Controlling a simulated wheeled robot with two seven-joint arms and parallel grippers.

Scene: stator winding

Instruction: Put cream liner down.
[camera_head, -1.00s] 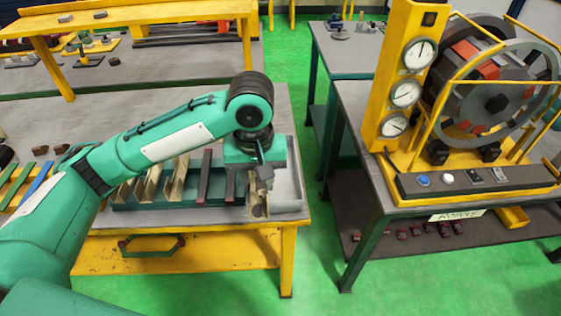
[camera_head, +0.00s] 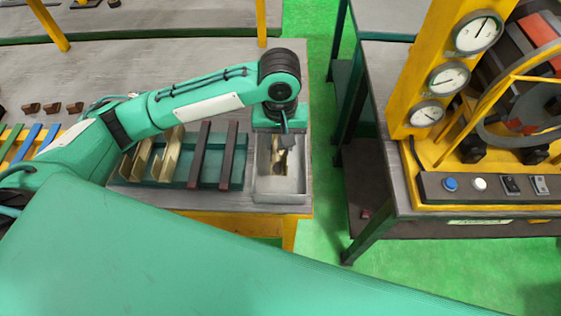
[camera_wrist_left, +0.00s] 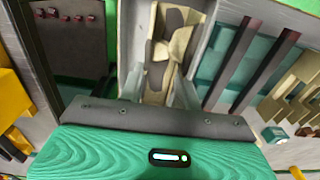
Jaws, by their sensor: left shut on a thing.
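My left gripper (camera_head: 284,148) points down into the grey tray (camera_head: 280,198) at the right end of the near bench. It is shut on a cream liner (camera_wrist_left: 156,82), which shows between the two grey fingers in the left wrist view. Cream pieces with dark patches (camera_wrist_left: 174,42) lie in the tray just past the fingertips. I cannot tell where the held liner ends and these pieces begin, or whether it touches the tray floor. The gripper hides part of the tray. My right gripper is not in view.
Left of the tray, a teal rack (camera_head: 204,170) holds cream channel liners (camera_head: 166,156) and dark red bars (camera_head: 229,155). Coloured strips (camera_head: 30,143) lie farther left. A gauge stand (camera_head: 448,80) is on the right table, across a green floor gap. My own green body part covers the foreground.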

